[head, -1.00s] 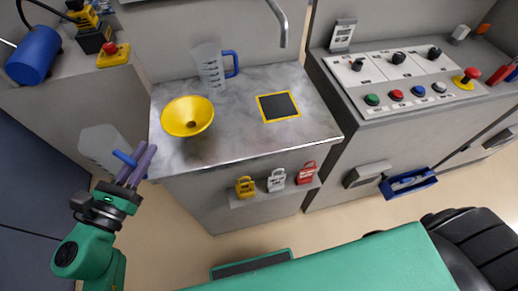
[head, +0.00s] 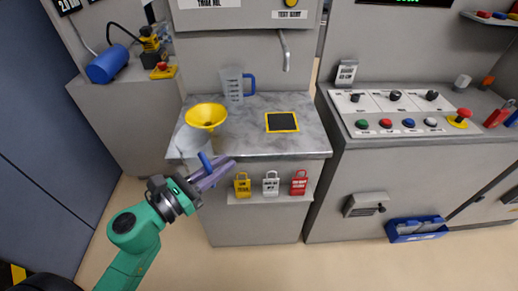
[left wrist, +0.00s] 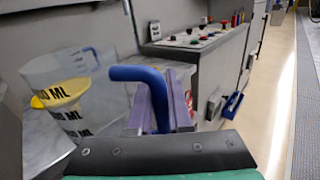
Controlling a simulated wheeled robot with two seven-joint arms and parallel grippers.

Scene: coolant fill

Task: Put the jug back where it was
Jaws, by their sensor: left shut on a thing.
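A clear jug with a blue handle is in my left gripper (head: 225,166), at the front left edge of the counter. My fingers are shut on its handle, which shows large in the left wrist view (left wrist: 140,75). The jug's see-through body (head: 191,148) overlaps the counter edge; I cannot tell how far above it is. A second clear jug (head: 232,86) with a blue handle stands at the back of the counter. A yellow funnel (head: 206,115) sits at the counter's left, behind the held jug. A black pad with a yellow border (head: 282,122) lies bare at the right. My right gripper is out of view.
The grey counter (head: 250,140) has free room between funnel and pad. A spout (head: 286,50) hangs above its back. Yellow, white and red padlocks (head: 271,183) hang on the front. A control panel (head: 400,103) stands at the right.

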